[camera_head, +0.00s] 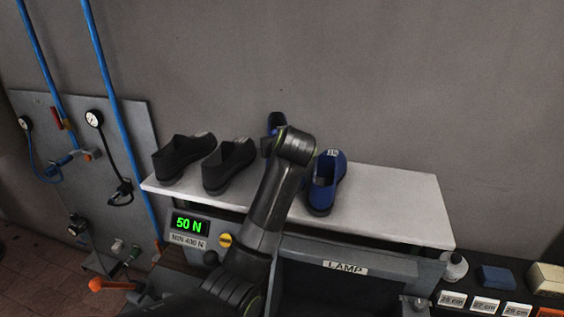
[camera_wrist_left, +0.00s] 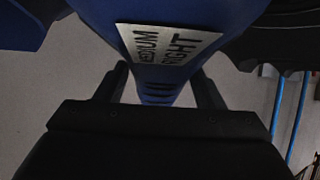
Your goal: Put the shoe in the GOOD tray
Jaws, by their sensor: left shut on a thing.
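A blue shoe (camera_wrist_left: 175,20) with a white label reading "MEDIUM RIGHT" fills the top of the left wrist view. My left gripper (camera_wrist_left: 160,88) is shut on it, one finger on each side. In the head view a small part of a blue shoe (camera_head: 277,122) shows behind my left arm, which hides the gripper and most of that shoe. Another blue shoe (camera_head: 326,182) stands to the right of the arm on a white shelf (camera_head: 395,200). Two black shoes (camera_head: 183,158) (camera_head: 229,165) stand on the left part of the shelf. No tray marked GOOD is visible.
A press panel below the shelf has a green display (camera_head: 189,224) reading "50 N" and a "LAMP" label (camera_head: 345,268). Size labels (camera_head: 485,304) and small boxes (camera_head: 496,278) are at lower right. Blue hoses and gauges (camera_head: 94,118) are at left. The shelf's right part is clear.

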